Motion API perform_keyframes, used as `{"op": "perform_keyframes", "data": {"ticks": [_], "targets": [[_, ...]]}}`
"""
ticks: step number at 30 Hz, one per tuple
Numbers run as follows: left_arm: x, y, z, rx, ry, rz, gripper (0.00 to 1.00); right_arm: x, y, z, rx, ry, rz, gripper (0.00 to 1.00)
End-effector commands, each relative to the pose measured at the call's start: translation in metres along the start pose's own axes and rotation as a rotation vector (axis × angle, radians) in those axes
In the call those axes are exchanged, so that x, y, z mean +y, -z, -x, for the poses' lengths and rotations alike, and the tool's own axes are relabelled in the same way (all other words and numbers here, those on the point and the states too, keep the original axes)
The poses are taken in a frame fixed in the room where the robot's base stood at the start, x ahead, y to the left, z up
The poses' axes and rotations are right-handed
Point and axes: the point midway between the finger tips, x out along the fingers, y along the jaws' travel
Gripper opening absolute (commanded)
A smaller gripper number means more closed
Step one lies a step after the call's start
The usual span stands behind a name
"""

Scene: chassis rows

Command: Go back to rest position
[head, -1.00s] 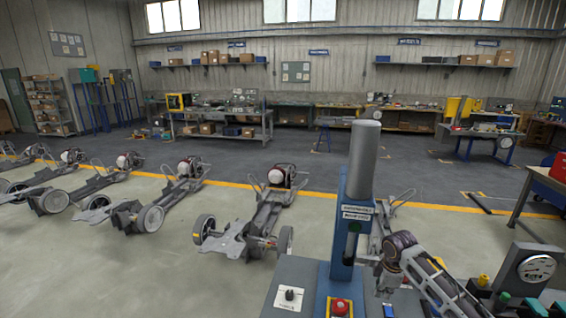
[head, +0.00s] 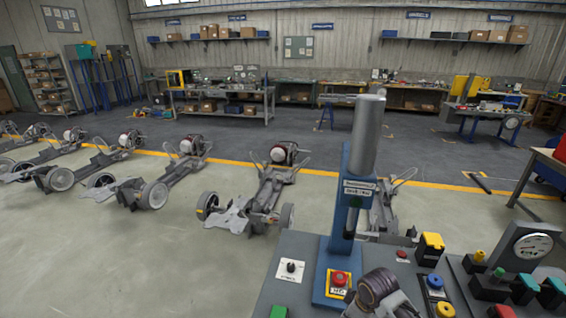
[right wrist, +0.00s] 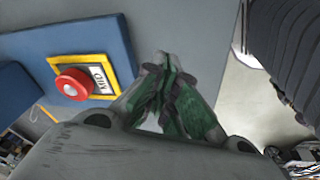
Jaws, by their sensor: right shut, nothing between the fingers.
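My right gripper (right wrist: 166,75) shows in the right wrist view, with its green-padded fingers brought together and nothing between them. It is over the grey panel, to the right of a red push button (right wrist: 73,84) on a yellow-edged plate. In the head view, part of my right arm shows at the bottom edge, just right of the same red button (head: 339,279); the right gripper itself is out of that view. My left gripper is not in view.
A blue press (head: 346,224) with a grey cylinder (head: 368,135) stands on the grey console (head: 300,250). A gauge (head: 533,246) and coloured buttons are at the right. Several chassis (head: 266,196) stand in a row behind. Open floor (head: 100,255) lies left.

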Motion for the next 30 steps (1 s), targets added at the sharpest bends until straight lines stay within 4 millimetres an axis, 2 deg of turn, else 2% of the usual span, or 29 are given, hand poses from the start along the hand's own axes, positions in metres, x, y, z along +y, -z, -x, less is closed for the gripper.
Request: {"op": "perform_keyframes", "data": {"ticks": [3,13,24,30], "targets": [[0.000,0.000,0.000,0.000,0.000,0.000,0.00,-0.020,-0.004,0.003,0.016,-0.001,-0.064,0.00],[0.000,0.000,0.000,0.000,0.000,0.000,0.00,-0.061,-0.022,0.018,0.048,-0.019,-0.262,0.00],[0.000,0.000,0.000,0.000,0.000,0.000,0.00,-0.094,-0.055,0.045,0.064,-0.055,-0.514,0.00],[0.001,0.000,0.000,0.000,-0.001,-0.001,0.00,-0.102,-0.070,0.057,0.063,-0.076,-0.616,0.00]]}}
